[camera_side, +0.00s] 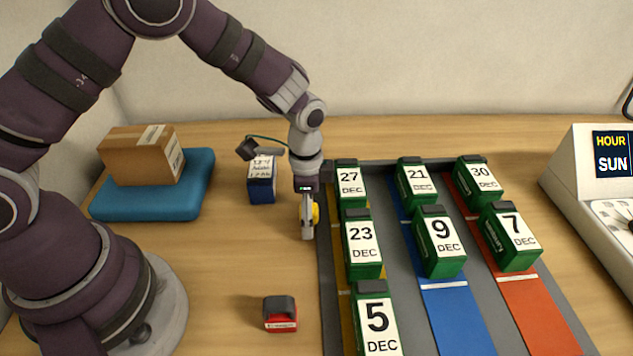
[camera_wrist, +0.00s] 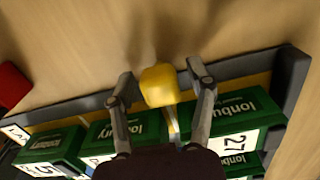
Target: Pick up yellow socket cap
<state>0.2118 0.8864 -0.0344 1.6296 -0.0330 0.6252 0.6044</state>
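The yellow socket cap (camera_wrist: 159,85) is between my two fingers in the wrist view, with a small gap showing on each side. In the side view only a sliver of the yellow cap (camera_side: 315,213) shows, the rest hidden behind a finger. My gripper (camera_wrist: 162,82) is open around the cap, pointing down at the wooden table. In the side view my gripper (camera_side: 307,230) is just left of the grey tray. I cannot tell whether a finger touches the cap.
A blue box (camera_side: 261,185) stands left of my gripper, and a red block (camera_side: 280,314) lies in front. A cardboard box (camera_side: 140,157) rests on a blue cushion (camera_side: 150,203). A display console (camera_side: 590,170) is at right.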

